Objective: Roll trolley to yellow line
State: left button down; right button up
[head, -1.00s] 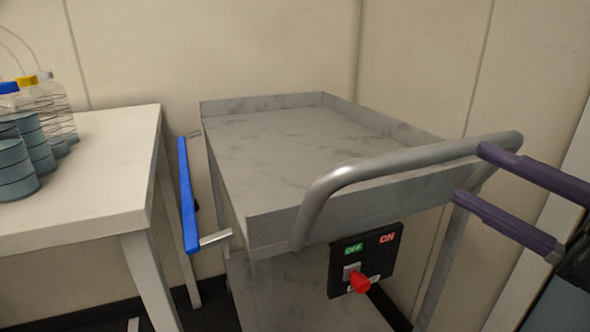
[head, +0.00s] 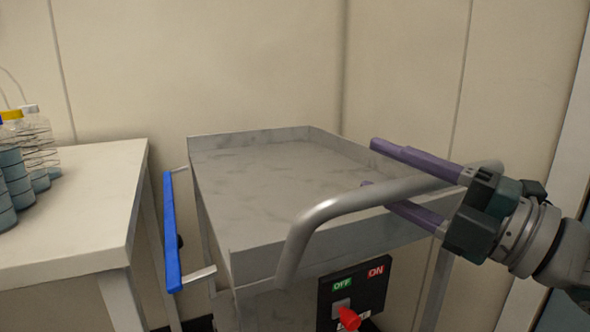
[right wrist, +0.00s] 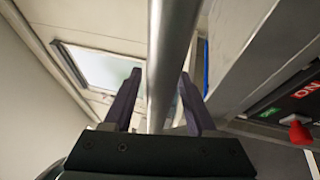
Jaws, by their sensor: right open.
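The grey metal trolley (head: 262,172) stands in the middle of the head view, with an empty, shallow-rimmed top. Its curved grey push handle (head: 345,202) sticks out at the near end. My right gripper (head: 371,164) is open at the right part of the handle. In the right wrist view the handle bar (right wrist: 170,60) runs between the two spread fingers (right wrist: 160,78), and they are not closed on it. No yellow line shows in these frames. My left gripper is out of view.
A switch panel (head: 354,290) with a red knob (head: 349,318) is on the trolley's near end. A blue bar (head: 170,235) is on its left side. A white table (head: 75,215) with bottles (head: 35,150) stands close on the left. A wall (head: 210,65) is behind.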

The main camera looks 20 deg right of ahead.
jog(key=shift+c, duration=0.4)
grip_shut()
dwell(0.9)
